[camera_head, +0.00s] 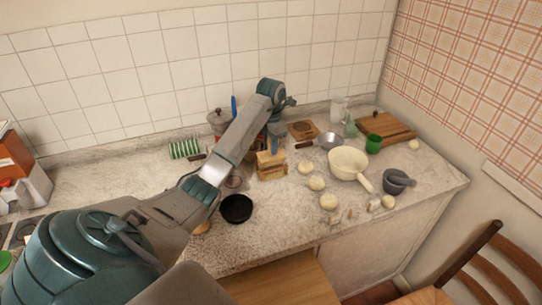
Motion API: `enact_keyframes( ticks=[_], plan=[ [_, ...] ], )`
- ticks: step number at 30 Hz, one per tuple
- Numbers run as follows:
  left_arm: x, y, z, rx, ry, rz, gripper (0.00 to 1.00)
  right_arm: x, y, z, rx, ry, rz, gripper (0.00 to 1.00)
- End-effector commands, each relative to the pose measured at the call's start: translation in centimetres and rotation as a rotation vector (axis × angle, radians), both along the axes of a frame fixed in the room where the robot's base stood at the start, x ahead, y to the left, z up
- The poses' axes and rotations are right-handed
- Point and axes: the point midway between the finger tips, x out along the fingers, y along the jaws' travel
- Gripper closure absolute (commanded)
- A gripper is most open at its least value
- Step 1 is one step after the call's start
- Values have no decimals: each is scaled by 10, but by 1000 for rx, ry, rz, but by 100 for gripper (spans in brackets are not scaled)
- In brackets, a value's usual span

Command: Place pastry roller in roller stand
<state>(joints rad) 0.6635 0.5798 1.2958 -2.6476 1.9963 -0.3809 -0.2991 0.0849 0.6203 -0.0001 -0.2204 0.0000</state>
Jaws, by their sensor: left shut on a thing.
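My left arm comes in from the lower left and bends down at its far end over the counter. Its gripper (273,148) points down at the light wooden roller stand (271,174), just above or touching its top. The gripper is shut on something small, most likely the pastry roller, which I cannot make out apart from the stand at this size. Part of the stand's back is hidden behind the gripper. I cannot tell whether the roller rests in the stand. My right gripper is not in view.
A black bowl (236,209) stands in front of the stand. Several dough balls (317,183), a cream pan (348,162) and a grey mortar (397,181) lie to the right. A green cup (373,144) and wooden board (392,128) are behind. A striped green rack (185,149) stands left.

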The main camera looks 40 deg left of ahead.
Motion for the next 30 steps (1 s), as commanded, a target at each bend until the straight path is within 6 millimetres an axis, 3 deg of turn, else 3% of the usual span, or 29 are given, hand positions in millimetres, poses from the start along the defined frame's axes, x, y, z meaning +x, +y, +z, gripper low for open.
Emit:
enact_keyframes(
  ticks=[6,15,16,19,30],
  plan=[
    [0,0,-26,0,2,0,97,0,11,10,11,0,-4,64],
    [0,0,-30,0,0,0,97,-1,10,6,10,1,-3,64],
    [0,0,-30,0,0,0,75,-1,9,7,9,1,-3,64],
    [0,0,-29,0,0,0,57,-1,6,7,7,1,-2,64],
    [0,0,-26,0,0,0,57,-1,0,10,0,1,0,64]
  ],
)
